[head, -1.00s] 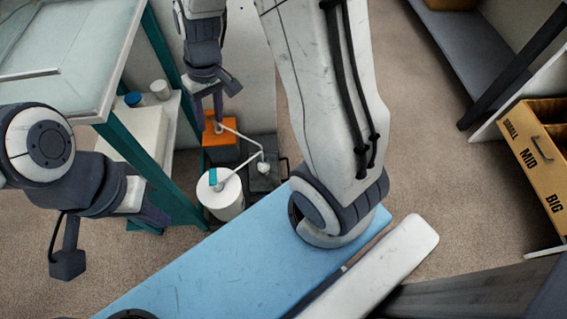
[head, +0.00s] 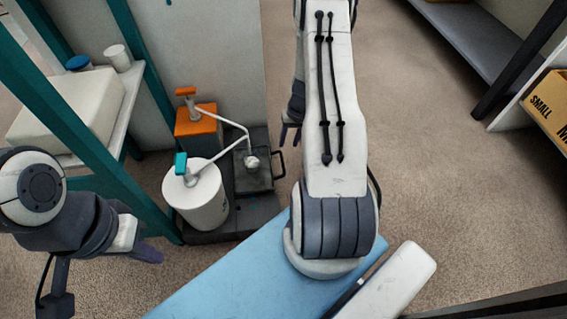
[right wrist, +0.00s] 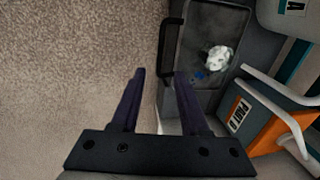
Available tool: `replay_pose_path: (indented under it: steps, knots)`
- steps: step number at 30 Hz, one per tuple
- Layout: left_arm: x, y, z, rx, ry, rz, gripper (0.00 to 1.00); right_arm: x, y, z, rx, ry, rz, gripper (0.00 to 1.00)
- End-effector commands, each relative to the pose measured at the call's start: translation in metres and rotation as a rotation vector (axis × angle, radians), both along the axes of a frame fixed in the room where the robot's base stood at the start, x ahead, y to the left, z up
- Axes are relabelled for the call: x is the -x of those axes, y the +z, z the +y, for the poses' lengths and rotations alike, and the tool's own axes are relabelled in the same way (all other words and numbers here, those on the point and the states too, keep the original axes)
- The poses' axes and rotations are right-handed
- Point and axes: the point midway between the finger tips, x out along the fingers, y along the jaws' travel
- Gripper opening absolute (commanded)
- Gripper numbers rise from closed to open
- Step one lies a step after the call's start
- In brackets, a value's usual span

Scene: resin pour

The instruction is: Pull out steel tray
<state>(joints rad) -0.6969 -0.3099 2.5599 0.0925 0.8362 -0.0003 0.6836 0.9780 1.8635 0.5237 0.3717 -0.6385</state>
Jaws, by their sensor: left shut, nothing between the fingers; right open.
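The steel tray (head: 252,178) is a dark grey, shallow tray on a low dark base beside two pump containers. Its black loop handle (head: 281,163) points right, toward the open floor. In the right wrist view, the tray (right wrist: 202,72) holds a whitish lump and blue spots, and the handle (right wrist: 164,52) lies just beyond the fingertips. My right gripper (head: 290,134) is open and empty near the handle; its fingers show clearly in the right wrist view (right wrist: 159,74). Whether a finger touches the handle I cannot tell. My left gripper (head: 152,254) is shut and empty at the left.
A white container (head: 197,200) with a teal pump and an orange container (head: 197,135) with a spout stand left of the tray. A teal-framed table (head: 125,170) is further left. A blue bench-like surface (head: 240,275) lies in front. Carpet right of the tray is clear.

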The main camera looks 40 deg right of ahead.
Motion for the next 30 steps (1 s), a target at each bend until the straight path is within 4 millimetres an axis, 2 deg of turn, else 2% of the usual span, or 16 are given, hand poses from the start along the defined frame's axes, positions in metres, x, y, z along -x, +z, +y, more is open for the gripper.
replay_pose_path:
  steps: [9,15,20,28,29,30]
  knots:
    - [0.000,-0.040,0.000,0.000,0.000,0.000,0.00,-0.005,-0.062,0.010,-0.001,0.003,0.002,0.45]
    - [0.000,-0.055,0.000,0.000,0.000,0.000,0.00,-0.008,-0.087,0.015,-0.002,0.002,0.001,0.45]
    - [0.000,-0.059,0.000,0.000,0.000,0.000,0.00,-0.010,-0.094,0.016,0.000,0.003,0.000,0.45]
    - [0.000,-0.059,0.000,0.000,0.000,0.000,0.00,-0.010,-0.094,0.016,0.000,0.002,0.001,0.45]
    - [0.000,-0.059,0.000,0.000,0.000,0.000,0.00,-0.010,-0.094,0.016,0.000,0.002,0.001,0.37]
    - [0.000,-0.059,0.000,0.000,0.000,0.000,0.00,-0.010,-0.094,0.017,0.000,0.002,0.001,0.22]
